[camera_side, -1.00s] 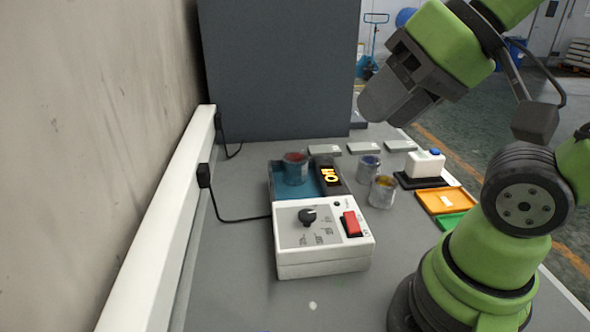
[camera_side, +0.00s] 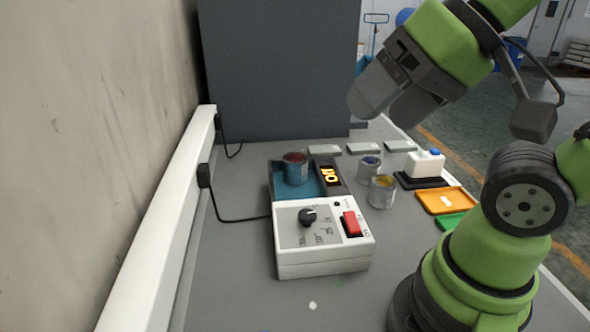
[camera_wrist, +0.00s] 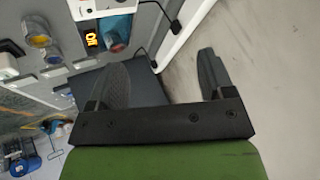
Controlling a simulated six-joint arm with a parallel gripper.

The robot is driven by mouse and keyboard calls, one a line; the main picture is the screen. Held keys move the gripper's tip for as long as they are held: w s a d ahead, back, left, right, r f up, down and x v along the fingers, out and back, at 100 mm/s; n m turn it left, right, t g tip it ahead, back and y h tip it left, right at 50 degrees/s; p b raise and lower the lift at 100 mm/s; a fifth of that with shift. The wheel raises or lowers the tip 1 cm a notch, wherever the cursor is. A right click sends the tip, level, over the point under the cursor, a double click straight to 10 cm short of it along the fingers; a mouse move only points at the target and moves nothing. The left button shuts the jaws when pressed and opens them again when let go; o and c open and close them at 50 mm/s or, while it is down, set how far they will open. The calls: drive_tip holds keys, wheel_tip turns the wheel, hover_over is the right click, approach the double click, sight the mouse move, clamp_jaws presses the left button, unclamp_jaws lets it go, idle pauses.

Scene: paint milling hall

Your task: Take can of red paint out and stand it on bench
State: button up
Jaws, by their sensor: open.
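The can of red paint (camera_side: 295,168) stands upright in the blue well (camera_side: 276,188) at the back of a white-fronted device (camera_side: 322,262). In the wrist view the can (camera_wrist: 116,42) shows near the top centre, with red at its top. My gripper (camera_side: 384,106) is open and empty, high above the bench and to the right of the can, clear of it. In the wrist view its two fingers (camera_wrist: 168,75) stand wide apart with nothing between them.
Right of the device stand a can of yellow paint (camera_side: 382,192) and a can of blue paint (camera_side: 369,168). A grey cabinet (camera_side: 275,70) rises behind.

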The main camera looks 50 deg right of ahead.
drive_tip(key=w+d+m+g+h, duration=0.2)
drive_tip(key=w+d+m, duration=0.15)
drive_tip(key=w, duration=0.45)
drive_tip(key=m+g+h, duration=0.3)
drive_tip(key=m+h, duration=0.1)
drive_tip(key=m, duration=0.1)
approach(295, 160)
drive_tip(key=f, duration=0.2)
drive_tip(key=s+f, duration=0.1)
drive_tip(key=shift+a, duration=0.35)
drive_tip(key=x, duration=0.5)
drive_tip(key=shift+w+d+f, duration=0.15)
drive_tip(key=shift+w+d, duration=0.15)
drive_tip(key=c, duration=0.8)
